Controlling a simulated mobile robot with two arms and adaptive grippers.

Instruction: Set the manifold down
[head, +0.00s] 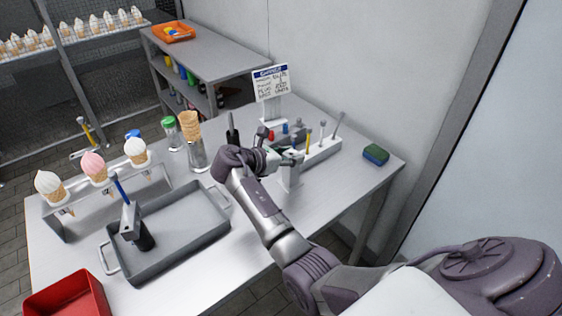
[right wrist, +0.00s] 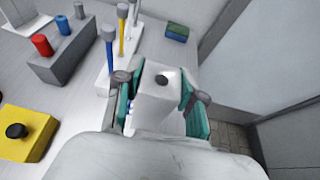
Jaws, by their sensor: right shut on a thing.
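The manifold is most likely the pale block (right wrist: 158,98) with a dark round hole in its top, between the teal-padded fingers of my right gripper (right wrist: 166,95) in the right wrist view. The fingers are shut on it from both sides. In the head view the right gripper (head: 287,159) is over the right half of the table, and the pale block (head: 289,179) hangs below it, in front of the brush rack. I cannot tell whether its underside touches the table (head: 330,190). My left gripper is not in view.
The white brush rack (head: 320,153) and the grey block with coloured plugs (right wrist: 62,58) stand close by. A yellow block (right wrist: 30,140) is at the wrist view's left. A sponge (head: 375,154), sign (head: 272,85) and grey tray (head: 180,240) are also there. Table front-right is clear.

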